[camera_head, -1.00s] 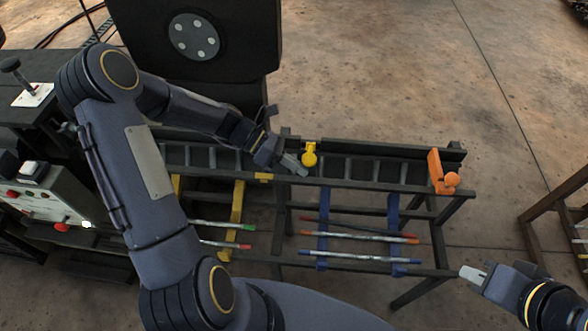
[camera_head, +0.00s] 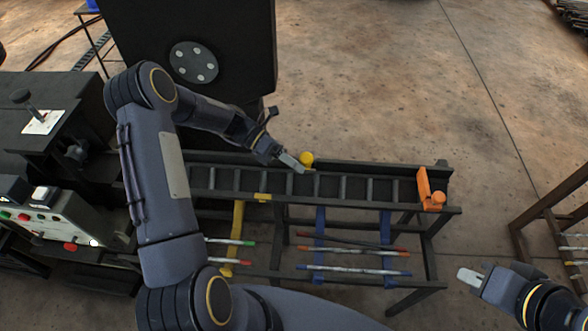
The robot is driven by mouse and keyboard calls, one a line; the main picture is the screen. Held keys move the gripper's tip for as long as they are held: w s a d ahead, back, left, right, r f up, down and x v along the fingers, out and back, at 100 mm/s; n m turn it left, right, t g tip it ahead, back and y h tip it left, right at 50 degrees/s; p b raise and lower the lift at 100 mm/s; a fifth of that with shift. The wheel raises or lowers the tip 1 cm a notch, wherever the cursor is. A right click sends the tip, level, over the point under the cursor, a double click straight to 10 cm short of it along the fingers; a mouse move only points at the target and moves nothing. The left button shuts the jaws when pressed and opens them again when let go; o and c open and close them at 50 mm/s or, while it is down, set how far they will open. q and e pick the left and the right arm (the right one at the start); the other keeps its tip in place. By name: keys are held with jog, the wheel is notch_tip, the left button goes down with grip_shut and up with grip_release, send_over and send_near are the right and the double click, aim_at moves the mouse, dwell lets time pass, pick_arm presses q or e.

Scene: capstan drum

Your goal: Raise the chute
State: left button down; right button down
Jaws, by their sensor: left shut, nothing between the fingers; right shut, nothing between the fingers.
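The long dark rack with cross slats (camera_head: 355,205) runs across the middle; I take it to be the chute, and it lies level. A yellow ball-ended lever (camera_head: 307,159) stands at its back rail. An orange piece with a ball knob (camera_head: 425,187) is at its right end. My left gripper (camera_head: 300,168) is shut and empty, its tip close beside the yellow lever; I cannot tell whether they touch. My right gripper (camera_head: 468,277) is shut and empty, over the floor right of the rack's legs.
Metal rods with coloured ends (camera_head: 353,271) lie on blue and yellow supports below the rack. A control box with buttons (camera_head: 48,218) stands at the left. A large dark machine with a round plate (camera_head: 194,62) is behind. Another frame stands at the right edge; open floor lies behind the rack.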

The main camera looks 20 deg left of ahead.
pick_arm(q)
jog(key=w+a+r+n, duration=0.1)
jog(key=w+a+r, duration=0.1)
jog(key=w, duration=0.7)
jog(key=shift+r+g+h+b, duration=0.3)
jog(key=shift+r+g+b, duration=0.05)
jog(key=shift+r+g, duration=0.05)
jog(key=shift+a+r, duration=0.1)
jog(key=shift+a, duration=0.05)
pick_arm(e)
jog(key=shift+s, duration=0.1)
jog(key=shift+r, duration=0.15)
